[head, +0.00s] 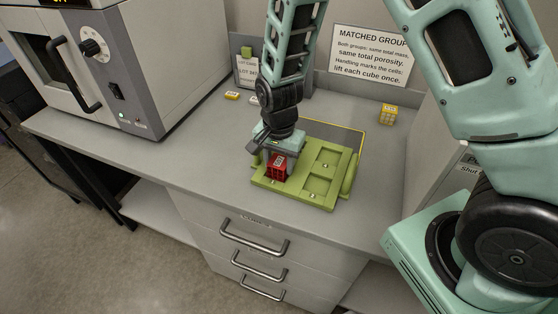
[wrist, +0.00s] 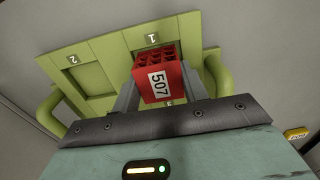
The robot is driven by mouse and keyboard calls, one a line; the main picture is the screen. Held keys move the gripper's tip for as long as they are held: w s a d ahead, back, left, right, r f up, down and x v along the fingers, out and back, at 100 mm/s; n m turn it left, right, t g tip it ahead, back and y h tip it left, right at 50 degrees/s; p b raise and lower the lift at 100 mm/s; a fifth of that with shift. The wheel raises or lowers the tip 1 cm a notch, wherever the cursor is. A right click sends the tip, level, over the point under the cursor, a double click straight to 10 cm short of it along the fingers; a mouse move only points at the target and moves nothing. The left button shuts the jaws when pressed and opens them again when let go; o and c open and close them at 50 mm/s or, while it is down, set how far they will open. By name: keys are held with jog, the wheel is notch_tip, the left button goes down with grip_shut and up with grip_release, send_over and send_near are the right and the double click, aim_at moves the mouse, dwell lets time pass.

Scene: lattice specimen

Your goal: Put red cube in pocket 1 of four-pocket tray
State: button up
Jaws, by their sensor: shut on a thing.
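The red cube (head: 278,166) has an open lattice top and a white label reading 507, clear in the wrist view (wrist: 158,84). My gripper (head: 277,157) is shut on it, one finger on each side. The green four-pocket tray (head: 316,194) lies on the counter under the gripper. The cube is over the tray's near-left part in the head view. In the wrist view it covers most of the pocket beside the "1" tag (wrist: 152,38); the pocket tagged "2" (wrist: 72,59) looks empty. I cannot tell whether the cube touches the tray.
Small yellow-and-white pieces (head: 232,96) lie to the left. A grey oven-like machine (head: 110,70) stands at the left, and a sign (head: 370,52) at the back. The counter left of the tray is clear.

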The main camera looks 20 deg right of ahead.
aim_at(279, 161)
dwell(0.3)
jog(key=o, duration=1.5)
jog(key=shift+r+p, duration=2.25)
jog(key=shift+r, duration=0.25)
notch_tip(279, 161, up, 17)
jog(key=shift+r+b, duration=0.15)
jog(key=shift+b, duration=0.7)
